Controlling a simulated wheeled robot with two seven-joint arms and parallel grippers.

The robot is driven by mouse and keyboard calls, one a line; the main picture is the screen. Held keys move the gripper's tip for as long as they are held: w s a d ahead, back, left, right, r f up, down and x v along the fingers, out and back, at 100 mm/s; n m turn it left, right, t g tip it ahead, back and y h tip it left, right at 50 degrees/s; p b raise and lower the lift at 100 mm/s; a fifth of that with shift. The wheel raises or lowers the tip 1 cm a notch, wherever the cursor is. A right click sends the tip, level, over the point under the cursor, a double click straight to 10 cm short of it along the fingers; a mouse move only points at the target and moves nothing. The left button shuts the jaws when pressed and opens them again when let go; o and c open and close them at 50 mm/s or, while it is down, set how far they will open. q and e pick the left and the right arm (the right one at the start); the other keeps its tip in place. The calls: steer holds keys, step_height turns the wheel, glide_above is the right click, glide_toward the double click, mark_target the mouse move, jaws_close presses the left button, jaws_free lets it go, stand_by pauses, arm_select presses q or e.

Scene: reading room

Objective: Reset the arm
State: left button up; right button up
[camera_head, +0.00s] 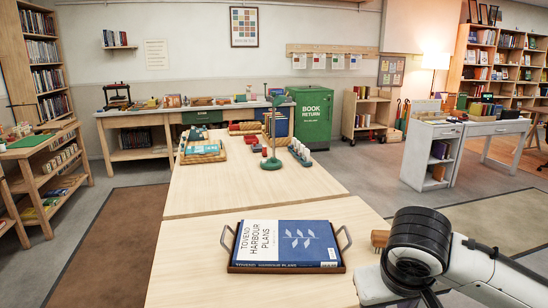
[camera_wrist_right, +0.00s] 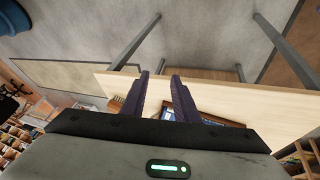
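My right arm (camera_head: 420,250) comes in at the lower right in the head view, bent beside the near table; its fingers are hidden there. In the right wrist view my right gripper (camera_wrist_right: 160,75) shows two dark fingers standing apart with a clear gap and nothing held between them. My left arm and left gripper are in no view.
A dark tray (camera_head: 231,268) with handles holds a blue and white book (camera_head: 285,243) on the near table (camera_head: 190,270), left of my right arm. A small brown wooden piece (camera_head: 380,239) lies close to that arm. Table space left of the tray is clear.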

steer(key=s+a+f+n+t+y, duration=0.15)
steer(key=a+f+y, duration=0.55)
steer(key=a+f, duration=0.8)
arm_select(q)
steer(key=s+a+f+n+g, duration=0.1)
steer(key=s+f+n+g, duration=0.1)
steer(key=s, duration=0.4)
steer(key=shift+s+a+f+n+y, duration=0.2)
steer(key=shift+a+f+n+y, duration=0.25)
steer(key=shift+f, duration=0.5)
arm_select(e)
steer(key=s+d+f+t+h, duration=0.1)
steer(key=s+d+f, duration=0.5)
steer(key=s+f, duration=0.2)
steer(key=s+d+f+t+h, duration=0.1)
steer(key=s+d+f, duration=0.4)
steer(key=s+f, duration=0.4)
steer(key=shift+s+d+f+t, duration=0.25)
steer(key=shift+d+f+t, duration=0.1)
steer(key=shift+f, duration=0.1)
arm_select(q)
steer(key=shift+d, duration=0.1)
